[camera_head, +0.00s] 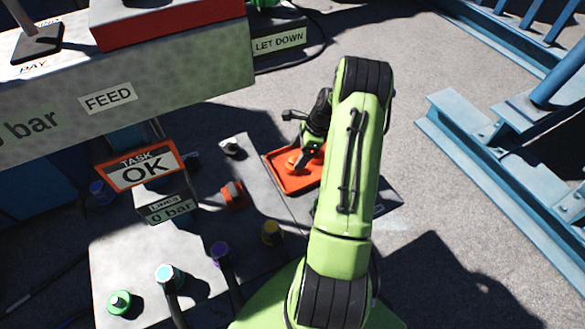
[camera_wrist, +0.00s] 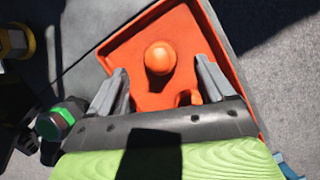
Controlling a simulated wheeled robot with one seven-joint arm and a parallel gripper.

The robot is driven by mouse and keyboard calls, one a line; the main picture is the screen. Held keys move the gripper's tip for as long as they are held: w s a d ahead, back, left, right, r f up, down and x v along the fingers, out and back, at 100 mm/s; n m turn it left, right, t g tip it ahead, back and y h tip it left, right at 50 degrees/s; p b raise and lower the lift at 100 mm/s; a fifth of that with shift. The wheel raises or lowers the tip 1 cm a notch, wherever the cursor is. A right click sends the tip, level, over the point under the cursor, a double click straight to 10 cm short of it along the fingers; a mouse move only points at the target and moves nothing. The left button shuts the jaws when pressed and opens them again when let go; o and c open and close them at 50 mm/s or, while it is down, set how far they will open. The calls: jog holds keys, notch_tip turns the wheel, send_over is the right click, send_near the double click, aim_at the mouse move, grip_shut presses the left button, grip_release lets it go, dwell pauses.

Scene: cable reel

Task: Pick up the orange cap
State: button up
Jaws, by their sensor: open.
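The orange cap (camera_wrist: 160,57) is a round knob in an orange tray (camera_wrist: 140,35) in the wrist view. It also shows in the head view (camera_head: 293,162), partly hidden by my gripper. My gripper (camera_wrist: 161,66) is open over the tray, with one grey finger on each side of the cap and visible gaps between. I cannot tell how far the fingertips are above the tray floor. A smaller orange piece (camera_wrist: 188,97) lies in the tray close to the gripper body.
A grey table (camera_head: 120,255) carries a green-topped fitting (camera_head: 120,302), cyan (camera_head: 168,275), purple (camera_head: 220,250) and yellow (camera_head: 271,233) capped posts, and a red-orange part (camera_head: 233,194). A "TASK OK" sign (camera_head: 140,165) stands left of the tray. Blue steel beams (camera_head: 480,150) lie right.

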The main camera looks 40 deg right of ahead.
aim_at(294, 159)
jog(key=b+x, duration=0.1)
jog(key=x, duration=0.4)
jog(key=shift+w+a+f+b, duration=0.1)
jog(key=shift+f+b, duration=0.1)
jog(key=shift+b, duration=0.15)
jog(key=shift+r, duration=0.2)
jog(key=c, duration=1.3)
